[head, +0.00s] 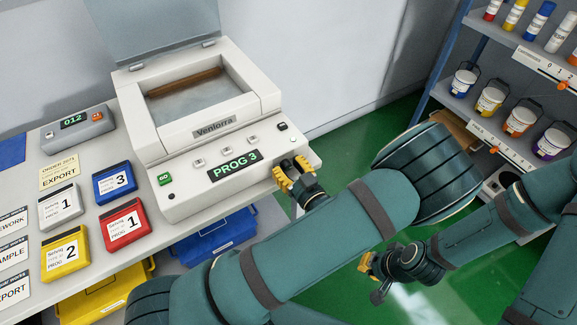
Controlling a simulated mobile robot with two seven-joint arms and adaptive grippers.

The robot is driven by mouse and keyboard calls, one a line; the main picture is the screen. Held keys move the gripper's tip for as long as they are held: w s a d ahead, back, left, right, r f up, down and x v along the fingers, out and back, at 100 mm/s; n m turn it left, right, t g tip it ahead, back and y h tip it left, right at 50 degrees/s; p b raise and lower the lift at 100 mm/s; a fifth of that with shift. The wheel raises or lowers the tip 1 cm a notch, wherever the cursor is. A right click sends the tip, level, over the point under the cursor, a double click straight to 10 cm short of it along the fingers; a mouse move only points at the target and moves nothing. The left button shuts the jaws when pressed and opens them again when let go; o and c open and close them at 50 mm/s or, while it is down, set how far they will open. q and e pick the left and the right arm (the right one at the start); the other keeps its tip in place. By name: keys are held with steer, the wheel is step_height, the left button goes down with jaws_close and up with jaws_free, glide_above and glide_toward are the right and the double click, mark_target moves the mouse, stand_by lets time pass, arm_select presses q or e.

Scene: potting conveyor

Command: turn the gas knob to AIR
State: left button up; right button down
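The white Venlorra machine (190,130) stands on the bench with its lid up. Its front panel has a display reading PROG 3 (234,165), a green GO button (165,179) and several small buttons. My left gripper (293,173) is at the right end of this front panel, its yellow fingers close against it. I cannot make out a gas knob or an AIR mark; the gripper covers that part of the panel. Whether its fingers hold anything is hidden. My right gripper (371,276) hangs low over the green floor, away from the machine; its fingers are partly hidden.
Coloured Setting cards, such as the red one (126,224), and a small box reading 012 (77,130) lie left of the machine. Blue and yellow bins (215,236) sit below the bench. A shelf (484,140) with small pots and bottles stands at the right.

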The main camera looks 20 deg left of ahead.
arm_select(q)
jaws_close()
steer(key=n+b, duration=0.3)
steer(key=n, duration=0.1)
steer(key=shift+a+f, duration=0.1)
steer(key=shift+n+b, duration=1.1)
steer(key=shift+n, duration=0.3)
steer(key=o, duration=0.5)
jaws_free()
